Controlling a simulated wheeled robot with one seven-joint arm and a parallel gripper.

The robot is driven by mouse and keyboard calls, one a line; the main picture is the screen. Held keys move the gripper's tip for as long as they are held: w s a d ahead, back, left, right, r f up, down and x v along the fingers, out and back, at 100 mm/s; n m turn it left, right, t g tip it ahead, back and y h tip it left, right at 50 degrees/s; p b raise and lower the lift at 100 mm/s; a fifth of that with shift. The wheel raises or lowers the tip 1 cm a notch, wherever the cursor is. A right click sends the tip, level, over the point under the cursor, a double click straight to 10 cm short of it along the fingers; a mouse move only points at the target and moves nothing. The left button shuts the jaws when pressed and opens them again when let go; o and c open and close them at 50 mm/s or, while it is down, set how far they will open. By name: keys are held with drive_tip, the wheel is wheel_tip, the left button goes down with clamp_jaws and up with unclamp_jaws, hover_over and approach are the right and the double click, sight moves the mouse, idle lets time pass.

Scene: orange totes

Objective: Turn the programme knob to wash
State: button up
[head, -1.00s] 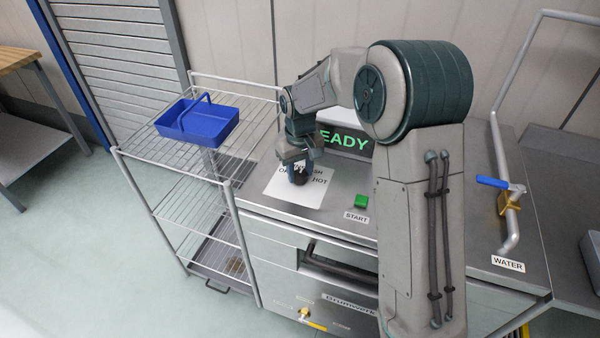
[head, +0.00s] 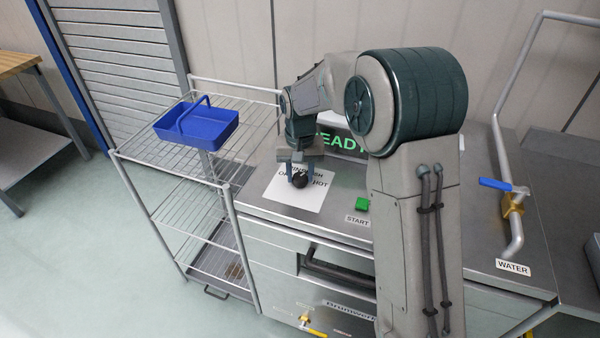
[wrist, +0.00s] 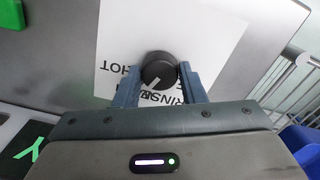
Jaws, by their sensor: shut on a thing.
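The programme knob (head: 299,180) is a round black knob on a white label sheet (head: 278,192) on the steel machine top. My gripper (head: 300,170) is shut on it, with a finger on each side. In the wrist view the dark knob (wrist: 158,66) sits between the blue-grey fingertips (wrist: 160,80), its pale pointer line slanting toward the lower left. On the sheet (wrist: 215,35), HOT shows left of the knob and RINSE below it. Other lettering is partly hidden by the fingers, so I cannot tell which word the pointer meets.
A green START button (head: 362,204) lies right of the sheet. Behind is a display with green letters (head: 335,142), partly covered by my arm. A wire rack (head: 200,100) with a blue basket (head: 196,125) stands left. A pipe with a blue-handled WATER valve (head: 495,184) stands right.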

sight(301, 176)
drive_tip(key=o, duration=1)
wheel_tip(301, 176, up, 14)
drive_tip(key=s+d+r+t, duration=0.1)
drive_tip(key=s+d+t, duration=0.1)
drive_tip(key=s+d, duration=0.95)
drive_tip(key=s+d+f, duration=0.2)
drive_tip(key=s, duration=0.5)
drive_tip(key=s+d+f+t, duration=0.1)
drive_tip(key=s+d+f, duration=0.1)
drive_tip(key=s, duration=0.5)
drive_tip(key=shift+s+f, duration=0.15)
drive_tip(key=shift+f, duration=0.65)
